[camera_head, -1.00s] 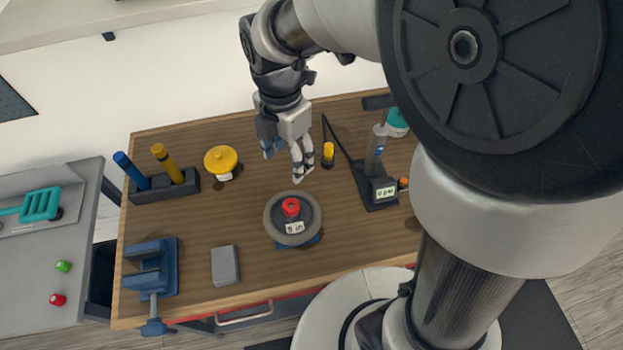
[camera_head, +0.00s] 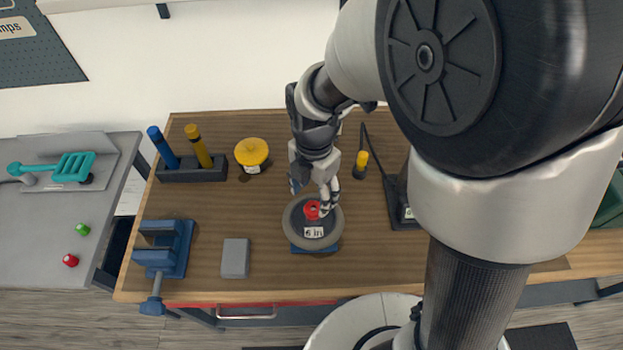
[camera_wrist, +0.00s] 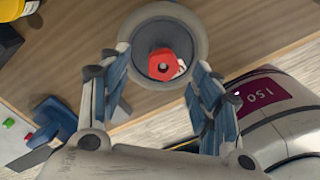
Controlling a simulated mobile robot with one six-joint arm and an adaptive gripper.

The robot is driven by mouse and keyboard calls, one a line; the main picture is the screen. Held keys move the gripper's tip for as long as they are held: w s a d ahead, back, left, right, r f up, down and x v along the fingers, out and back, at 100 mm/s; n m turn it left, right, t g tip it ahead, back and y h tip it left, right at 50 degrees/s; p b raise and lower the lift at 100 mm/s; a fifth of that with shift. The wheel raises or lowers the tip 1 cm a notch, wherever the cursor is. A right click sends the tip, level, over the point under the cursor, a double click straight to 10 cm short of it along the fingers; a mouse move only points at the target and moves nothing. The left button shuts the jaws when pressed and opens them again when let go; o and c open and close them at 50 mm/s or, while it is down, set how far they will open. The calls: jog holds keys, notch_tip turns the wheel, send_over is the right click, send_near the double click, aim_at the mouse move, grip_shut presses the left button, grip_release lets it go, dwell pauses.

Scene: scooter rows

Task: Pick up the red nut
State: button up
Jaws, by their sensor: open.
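The red nut (camera_head: 312,210) sits at the centre of a grey wheel (camera_head: 298,233) labelled "6 in" on the wooden workbench. In the wrist view the red nut (camera_wrist: 163,64) shows a hexagonal outline, with the wheel (camera_wrist: 139,40) around it. My gripper (camera_head: 314,196) is just above the wheel, at its far side, close to the nut. In the wrist view my gripper (camera_wrist: 158,68) is open, its blue-and-grey fingers on either side of the wheel's lower part, with nothing held. I cannot tell the exact height of the fingertips above the nut.
A yellow tub (camera_head: 251,152), a holder (camera_head: 190,172) with blue and yellow handles, a blue vise (camera_head: 165,250) and a grey block (camera_head: 235,258) stand on the left. A small yellow-topped item (camera_head: 361,164) is behind right. Another red nut (camera_head: 70,260) lies on the side table.

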aim_at(313, 209)
jog(key=f, duration=0.2)
jog(key=s+f+b, duration=0.1)
jog(key=f, duration=0.1)
jog(key=shift+b, duration=0.3)
jog(key=shift+w+f, duration=0.1)
jog(key=shift+f, duration=0.4)
jog(key=shift+c, duration=0.5)
jog(key=c, duration=0.9)
